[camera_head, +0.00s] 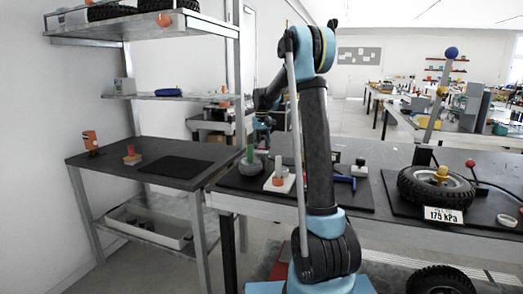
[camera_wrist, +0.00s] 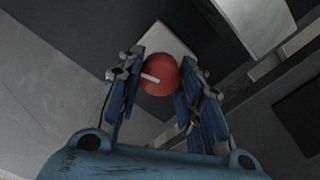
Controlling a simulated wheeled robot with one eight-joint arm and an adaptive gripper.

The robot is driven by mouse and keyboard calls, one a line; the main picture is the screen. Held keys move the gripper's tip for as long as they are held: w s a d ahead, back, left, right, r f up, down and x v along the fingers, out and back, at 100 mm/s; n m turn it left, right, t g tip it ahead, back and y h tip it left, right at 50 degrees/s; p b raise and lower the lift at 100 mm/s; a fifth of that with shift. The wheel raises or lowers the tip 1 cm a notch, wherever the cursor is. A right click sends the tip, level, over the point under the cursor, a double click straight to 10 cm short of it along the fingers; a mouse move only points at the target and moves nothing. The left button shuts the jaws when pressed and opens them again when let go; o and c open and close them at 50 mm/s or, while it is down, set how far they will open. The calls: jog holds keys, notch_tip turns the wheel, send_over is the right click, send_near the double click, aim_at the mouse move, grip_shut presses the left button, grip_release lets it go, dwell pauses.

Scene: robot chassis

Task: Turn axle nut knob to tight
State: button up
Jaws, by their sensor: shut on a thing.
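In the wrist view a round red knob (camera_wrist: 165,68) with a short white mark sits over a pale square base (camera_wrist: 168,41). I take it to be the axle nut knob. The mark points roughly left to right, tilted slightly. My gripper (camera_wrist: 158,80) has its two blue fingers on either side of the knob and is shut on it. The tight and loose markings, if any, are not readable.
A workbench (camera_head: 222,184) holds a green-topped part (camera_head: 250,154) and a white block with an orange ring (camera_head: 278,182). At the right lies a tyre (camera_head: 412,190) with a "175 kPa" sign (camera_head: 443,215). A metal shelf unit (camera_head: 150,33) stands at the left.

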jog(key=m, duration=0.4)
jog(key=shift+w+m, duration=0.1)
jog(key=shift+m, duration=2.8)
jog(key=o, duration=1.1)
jog(key=shift+c, duration=0.2)
notch_tip(320, 180, up, 12)
